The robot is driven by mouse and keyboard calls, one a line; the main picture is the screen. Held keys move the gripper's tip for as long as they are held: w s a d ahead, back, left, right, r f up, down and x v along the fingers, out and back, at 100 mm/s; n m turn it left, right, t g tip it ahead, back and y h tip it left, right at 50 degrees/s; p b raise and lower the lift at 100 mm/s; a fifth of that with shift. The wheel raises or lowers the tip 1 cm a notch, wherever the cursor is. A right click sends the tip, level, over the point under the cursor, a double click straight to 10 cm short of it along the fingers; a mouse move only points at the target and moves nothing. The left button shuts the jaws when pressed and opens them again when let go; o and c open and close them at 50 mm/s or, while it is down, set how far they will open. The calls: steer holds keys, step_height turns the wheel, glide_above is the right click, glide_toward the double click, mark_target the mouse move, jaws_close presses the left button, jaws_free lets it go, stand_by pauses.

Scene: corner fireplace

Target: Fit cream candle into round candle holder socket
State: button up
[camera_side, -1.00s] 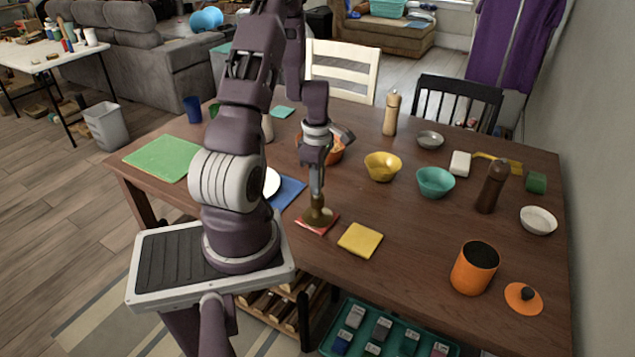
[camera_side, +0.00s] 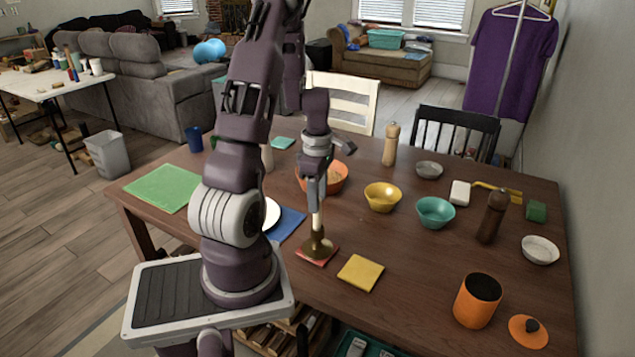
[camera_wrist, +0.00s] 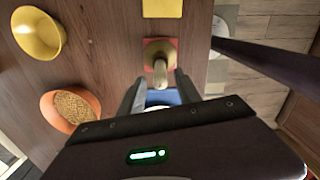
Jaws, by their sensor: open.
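The cream candle (camera_side: 317,221) stands upright in the round brass-brown candle holder (camera_side: 319,244), which sits on a red square mat (camera_side: 309,262). In the wrist view the candle (camera_wrist: 160,72) shows end-on, with its lower end at the holder (camera_wrist: 154,50). My gripper (camera_side: 316,206) is just above, around the candle's top. In the wrist view its two fingers (camera_wrist: 160,88) are spread, one to each side of the candle, with a gap. The socket is hidden by the candle, so how deep it sits cannot be seen.
A yellow square mat (camera_side: 361,272) lies right of the holder. An orange bowl (camera_side: 336,178) stands behind my gripper. Yellow (camera_side: 382,197) and teal (camera_side: 435,212) bowls stand to the right. An orange canister (camera_side: 478,301) is near the front right. Bare table lies between them.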

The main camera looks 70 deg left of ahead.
steer(key=shift+m, duration=0.3)
steer(key=r, duration=0.7)
steer(key=shift+w+d+r, duration=0.15)
steer(key=shift+w+d, duration=0.1)
steer(key=shift+d, duration=0.05)
steer(key=w+d+r+m+t, duration=0.2)
steer(key=w+d+r+m, duration=0.2)
steer(key=d+r+m, duration=0.4)
steer(key=s+d+r+m+t, duration=0.1)
steer(key=s+d+r+m, duration=0.1)
steer(key=d+m, duration=0.4)
steer(key=s+d+r+m+t, duration=0.1)
steer(key=s+d+r+m, duration=0.1)
steer(key=s+d+m, duration=0.2)
steer(key=s+d+r+m+t, duration=0.1)
steer(key=s+d+r+m, duration=0.1)
steer(key=d+m, duration=0.8)
steer(key=shift+s+d+r+t, duration=0.15)
steer(key=shift+s+r+t, duration=0.15)
steer(key=shift+s, duration=0.55)
